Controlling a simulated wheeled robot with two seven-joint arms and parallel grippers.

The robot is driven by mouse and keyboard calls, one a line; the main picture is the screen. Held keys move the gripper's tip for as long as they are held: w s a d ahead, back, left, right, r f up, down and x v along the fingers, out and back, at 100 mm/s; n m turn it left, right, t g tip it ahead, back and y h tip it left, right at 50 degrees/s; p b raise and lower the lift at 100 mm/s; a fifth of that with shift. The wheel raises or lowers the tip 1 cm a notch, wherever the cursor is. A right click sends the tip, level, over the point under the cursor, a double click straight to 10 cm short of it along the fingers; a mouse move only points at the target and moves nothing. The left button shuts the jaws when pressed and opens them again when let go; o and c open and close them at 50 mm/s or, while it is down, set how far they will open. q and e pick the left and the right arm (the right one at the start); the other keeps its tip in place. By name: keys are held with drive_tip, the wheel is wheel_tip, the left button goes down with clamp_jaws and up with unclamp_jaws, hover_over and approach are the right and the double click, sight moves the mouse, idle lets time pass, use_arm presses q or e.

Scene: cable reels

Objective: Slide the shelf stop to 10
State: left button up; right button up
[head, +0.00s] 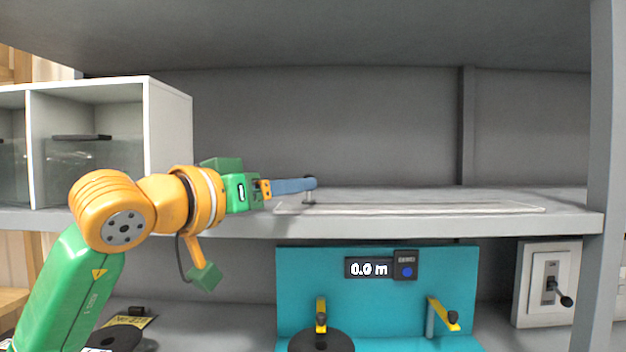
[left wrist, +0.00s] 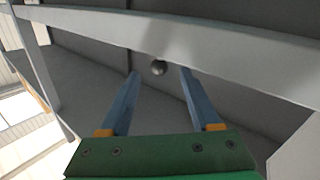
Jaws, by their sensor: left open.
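The shelf stop is a small post with a round knob (left wrist: 158,68), standing at the left end of a pale straight track (head: 430,208) on the grey shelf. In the head view its thin post (head: 309,198) shows just below my fingertips. My left gripper (head: 312,184) reaches in from the left, its blue fingers level over the shelf. In the left wrist view the gripper (left wrist: 160,71) is open, with one finger to each side of the knob and gaps between. No scale numbers are readable on the track. My right gripper is out of view.
The track to the right of the stop is clear. A white cubby unit (head: 168,135) stands on the shelf at left. Below the shelf are a teal stand (head: 375,290) with a display reading 0.0 m (head: 369,269) and a lever switch box (head: 547,284). A grey upright (head: 600,200) bounds the right.

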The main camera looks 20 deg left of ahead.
sight(300, 206)
use_arm(q)
drive_tip(key=shift+w+d+r+p, duration=0.15)
drive_tip(key=shift+w+r+p, duration=0.2)
drive_tip(key=shift+r, duration=0.05)
drive_tip(key=shift+w+d+r, duration=0.1)
drive_tip(key=shift+w+d, duration=0.05)
drive_tip(key=shift+w, duration=0.2)
drive_tip(key=shift+w+d+f+p, duration=0.15)
drive_tip(key=shift+w+d+f, duration=0.1)
drive_tip(key=shift+w, duration=0.35)
drive_tip(key=shift+w+d+f+p, duration=0.15)
drive_tip(key=shift+w+f, duration=0.05)
drive_tip(key=shift+w, duration=0.4)
drive_tip(key=shift+s+a+r, duration=0.1)
drive_tip(key=shift+s+a, duration=0.05)
drive_tip(key=shift+s, duration=0.15)
drive_tip(key=c, duration=0.7)
clamp_jaws()
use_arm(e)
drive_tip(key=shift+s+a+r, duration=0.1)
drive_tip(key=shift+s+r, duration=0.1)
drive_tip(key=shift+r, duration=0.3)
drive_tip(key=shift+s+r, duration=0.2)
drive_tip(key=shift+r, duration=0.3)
